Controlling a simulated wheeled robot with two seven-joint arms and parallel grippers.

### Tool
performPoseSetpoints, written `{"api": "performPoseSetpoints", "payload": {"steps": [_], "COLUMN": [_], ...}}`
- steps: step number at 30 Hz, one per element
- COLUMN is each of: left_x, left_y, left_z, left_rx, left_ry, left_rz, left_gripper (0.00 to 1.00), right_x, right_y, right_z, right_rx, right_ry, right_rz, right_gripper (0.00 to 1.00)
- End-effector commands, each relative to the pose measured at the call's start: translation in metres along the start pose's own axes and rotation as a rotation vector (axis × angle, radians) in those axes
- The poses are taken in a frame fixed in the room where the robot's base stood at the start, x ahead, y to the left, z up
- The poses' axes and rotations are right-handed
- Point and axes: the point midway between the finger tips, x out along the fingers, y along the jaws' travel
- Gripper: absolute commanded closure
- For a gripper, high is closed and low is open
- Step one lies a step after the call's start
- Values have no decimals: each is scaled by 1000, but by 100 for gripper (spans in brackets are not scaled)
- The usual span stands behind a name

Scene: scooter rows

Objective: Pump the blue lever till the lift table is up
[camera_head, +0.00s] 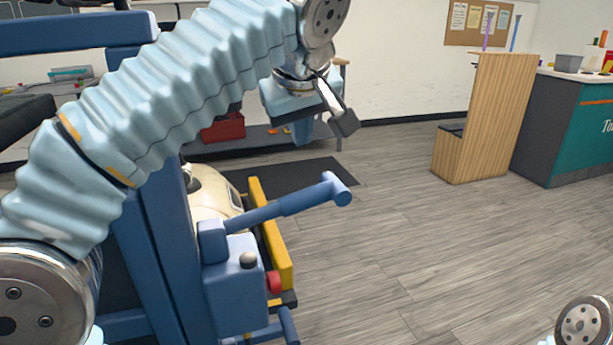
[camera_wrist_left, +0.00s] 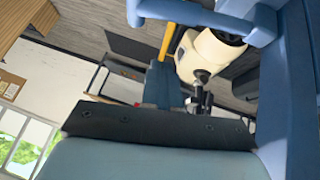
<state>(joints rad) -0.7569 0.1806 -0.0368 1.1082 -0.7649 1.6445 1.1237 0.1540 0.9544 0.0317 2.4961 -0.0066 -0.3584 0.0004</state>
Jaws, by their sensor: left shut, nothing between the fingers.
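The blue lever (camera_head: 290,205) slopes up to the right from a blue pump housing (camera_head: 232,290) and ends in a short crosswise grip. The lift table's blue frame (camera_head: 165,250) stands at the left, partly hidden behind my left arm. My left gripper (camera_head: 343,122) is shut and empty, above the lever's grip and clear of it. In the left wrist view a blue bar (camera_wrist_left: 205,18), which looks like the lever, crosses the top edge. My right gripper is out of view; only a joint of my right arm shows at the lower right.
A cream scooter body (camera_head: 208,198) is behind. A wooden stand (camera_head: 485,120) and a counter (camera_head: 565,130) stand at the right. The floor between is free.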

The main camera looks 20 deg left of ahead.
Motion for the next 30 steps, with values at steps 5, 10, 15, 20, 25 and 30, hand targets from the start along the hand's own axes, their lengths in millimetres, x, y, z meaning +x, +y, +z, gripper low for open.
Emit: {"api": "performPoseSetpoints", "payload": {"steps": [5,10,15,20,25,30], "left_x": [40,75,93,101,104,104], "left_y": [-1,-1,-1,0,0,0], "left_z": [0,0,17,26,28,28], "left_rx": [-2,-1,1,-1,-1,-1], "left_ry": [0,-1,-1,1,1,1], "left_rz": [-5,-5,-2,-1,-1,-1], "left_gripper": [100,100,100,100,100,100], "right_x": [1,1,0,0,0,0], "right_y": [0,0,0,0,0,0], "right_z": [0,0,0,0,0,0], "right_rx": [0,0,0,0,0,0], "right_ry": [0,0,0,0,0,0], "right_rz": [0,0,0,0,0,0], "right_gripper": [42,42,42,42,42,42]}}
